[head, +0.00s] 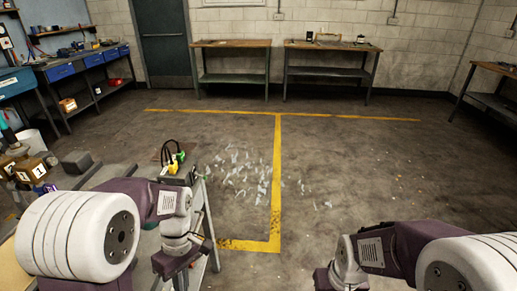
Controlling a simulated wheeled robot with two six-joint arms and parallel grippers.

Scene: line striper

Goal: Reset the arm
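My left arm comes in from the lower left, with a white ribbed joint and purple links. Its gripper end (180,262) points down beside the bench at the left; the fingers cannot be made out clearly. My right arm comes in from the lower right with the same white and purple parts. Its gripper end (338,279) is at the bottom edge and is partly cut off. I cannot tell whether either gripper is open or shut. Nothing is seen held in either one.
Yellow lines (277,175) and pale scraps (245,172) mark the floor. Workbenches (232,78) stand at the back wall. The middle floor is free of furniture.

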